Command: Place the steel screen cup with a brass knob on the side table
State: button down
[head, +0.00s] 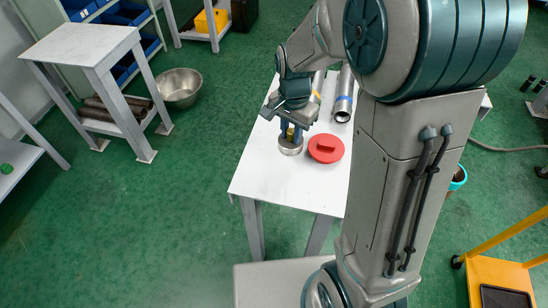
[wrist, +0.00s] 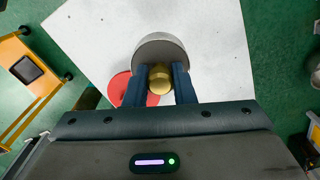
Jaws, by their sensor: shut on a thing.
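The steel screen cup (head: 290,148) is a short round grey cup near the left edge of the white table in front of me. It also shows in the wrist view (wrist: 160,46). Its brass knob (wrist: 160,79) sits between the fingers of my gripper (wrist: 161,88). My gripper (head: 291,132) points down from above and is shut on the knob. Whether the cup touches the tabletop or hangs just above it, I cannot tell. A smaller white table (head: 78,43), perhaps the side table, stands apart at the upper left with a bare top.
A red round lid-like piece (head: 326,148) lies right beside the cup. Steel pipes (head: 344,95) lie behind it on the front table (head: 262,170). A metal bowl (head: 180,88) is on the green floor between the tables. Dark pipes (head: 117,107) lie on the smaller table's lower shelf.

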jog(key=shift+s+a+f, duration=0.5)
jog(key=shift+a+f, duration=0.6)
jog(key=shift+f, duration=0.3)
jog(key=shift+s+a+f, duration=0.45)
jog(key=shift+a+f, duration=0.65)
jog(key=shift+f, duration=0.25)
jog(key=shift+s+a+f, duration=0.5)
jog(key=shift+a+f, duration=0.6)
jog(key=shift+f, duration=0.3)
jog(key=shift+f, duration=0.1)
jog(key=shift+f+b, duration=0.15)
jog(key=shift+b, duration=0.15)
jog(key=c, duration=1.2)
grip_release()
